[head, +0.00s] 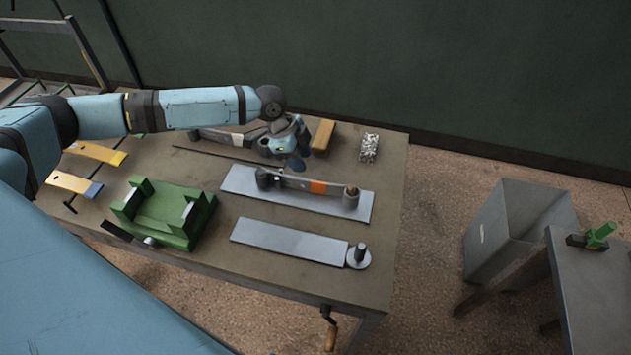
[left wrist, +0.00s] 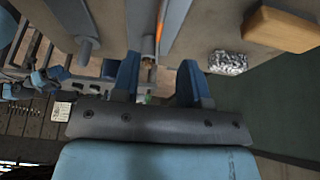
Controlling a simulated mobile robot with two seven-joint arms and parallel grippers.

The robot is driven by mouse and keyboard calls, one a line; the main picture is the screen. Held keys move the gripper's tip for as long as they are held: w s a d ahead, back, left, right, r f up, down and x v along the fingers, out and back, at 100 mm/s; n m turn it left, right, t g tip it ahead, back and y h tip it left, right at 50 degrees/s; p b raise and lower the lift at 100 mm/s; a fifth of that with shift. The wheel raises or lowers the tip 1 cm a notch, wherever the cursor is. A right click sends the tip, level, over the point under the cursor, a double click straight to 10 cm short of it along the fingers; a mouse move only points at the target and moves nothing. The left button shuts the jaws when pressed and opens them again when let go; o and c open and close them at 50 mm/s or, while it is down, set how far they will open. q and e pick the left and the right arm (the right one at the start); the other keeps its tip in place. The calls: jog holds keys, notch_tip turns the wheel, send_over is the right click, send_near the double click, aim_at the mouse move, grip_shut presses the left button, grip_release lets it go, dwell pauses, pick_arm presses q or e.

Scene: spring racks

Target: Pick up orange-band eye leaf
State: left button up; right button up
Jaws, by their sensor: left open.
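The orange-band eye leaf (head: 319,187) is a grey strip with an orange band. It lies over a grey plate (head: 238,182), between a dark post (head: 263,178) on the left and a round eye end (head: 351,195) on the right. My left gripper (head: 298,161) is open, pointing down just behind and above the leaf, with nothing seen in its jaws. In the left wrist view its two blue fingers (left wrist: 157,80) stand apart. My right gripper is not seen.
A green fixture (head: 165,215) stands at the left front, with yellow-ended leaves (head: 97,152) behind it. A second grey plate (head: 288,242) with a post lies in front. A wooden block (head: 322,134) and a small metallic pile (head: 369,148) lie behind. A grey bin (head: 505,235) stands right.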

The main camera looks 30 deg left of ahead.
aim_at(317, 182)
pick_arm(q)
jog(key=x, duration=0.5)
jog(key=shift+w+d+f+p, duration=0.1)
jog(key=shift+d+f+p, duration=0.15)
jog(key=shift+f+p, duration=0.1)
jog(key=shift+d+f, duration=0.25)
jog(key=shift+f, duration=0.2)
jog(key=p+x, duration=0.1)
jog(key=x, duration=0.2)
jog(key=shift+w+d+f, duration=0.15)
jog(key=shift+d+f, duration=0.2)
jog(key=shift+f, duration=0.35)
grip_shut()
jog(key=shift+w+r, duration=0.1)
jog(key=shift+r, duration=0.05)
